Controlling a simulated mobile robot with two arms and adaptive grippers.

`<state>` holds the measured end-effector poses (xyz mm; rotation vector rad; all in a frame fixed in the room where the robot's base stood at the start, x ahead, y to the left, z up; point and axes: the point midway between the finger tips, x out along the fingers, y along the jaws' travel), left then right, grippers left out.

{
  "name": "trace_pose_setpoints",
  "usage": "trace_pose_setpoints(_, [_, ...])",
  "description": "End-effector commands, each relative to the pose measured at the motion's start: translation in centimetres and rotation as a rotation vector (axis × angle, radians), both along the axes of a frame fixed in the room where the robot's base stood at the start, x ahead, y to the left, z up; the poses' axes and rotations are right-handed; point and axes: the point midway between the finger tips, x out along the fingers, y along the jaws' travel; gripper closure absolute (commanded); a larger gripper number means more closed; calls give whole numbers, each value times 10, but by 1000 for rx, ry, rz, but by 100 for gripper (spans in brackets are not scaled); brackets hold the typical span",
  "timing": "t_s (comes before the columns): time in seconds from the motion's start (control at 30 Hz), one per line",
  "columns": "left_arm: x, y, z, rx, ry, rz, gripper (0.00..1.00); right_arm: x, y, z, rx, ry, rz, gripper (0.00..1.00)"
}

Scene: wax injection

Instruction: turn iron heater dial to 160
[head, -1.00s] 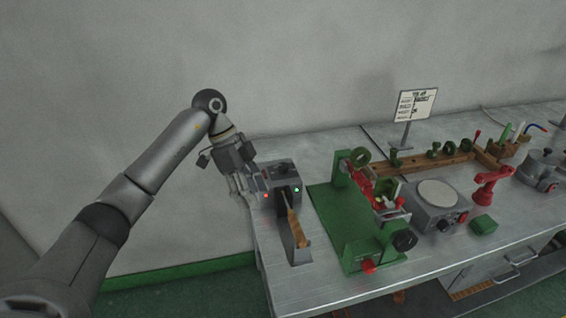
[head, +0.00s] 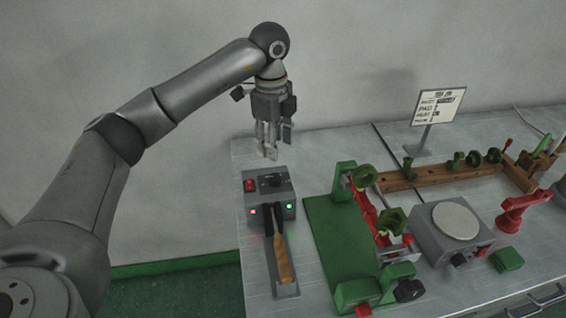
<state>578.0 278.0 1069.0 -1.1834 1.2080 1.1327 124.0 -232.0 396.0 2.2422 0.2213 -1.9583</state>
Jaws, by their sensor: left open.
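The iron heater (head: 268,196) is a grey box at the left end of the bench. It has a dark dial (head: 274,181) on its top, a red switch beside the dial, and a red and a green light on its front. The dial's setting is too small to read. A wooden-handled iron (head: 283,260) rests in a stand in front of the heater. My left gripper (head: 271,153) is open and empty, pointing down just behind and above the heater, apart from the dial. My right gripper is not in view.
A green clamp fixture (head: 320,225) with red parts stands right of the heater. Further right are a grey unit with a round white plate (head: 456,221) and a red tool (head: 520,210). A sign (head: 437,105) stands behind, near a wooden rack (head: 440,176). The bench's back left is clear.

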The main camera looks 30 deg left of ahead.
Motion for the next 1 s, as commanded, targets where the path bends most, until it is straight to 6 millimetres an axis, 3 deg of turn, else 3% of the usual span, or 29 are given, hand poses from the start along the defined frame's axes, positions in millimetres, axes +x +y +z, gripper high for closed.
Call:
trace_pose_setpoints(0.23, [0,0,-40,0,7,0,51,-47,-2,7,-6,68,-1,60])
trace_pose_setpoints(0.37, [1,0,-65,-1,6,0,51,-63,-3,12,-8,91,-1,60])
trace_pose_setpoints(0.47, [2,0,-81,0,5,0,51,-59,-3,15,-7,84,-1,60])
trace_pose_setpoints(0.73, [4,0,-103,0,2,0,51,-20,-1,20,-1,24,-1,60])
trace_pose_setpoints(1.0, [4,0,-104,-1,1,0,52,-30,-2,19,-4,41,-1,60])
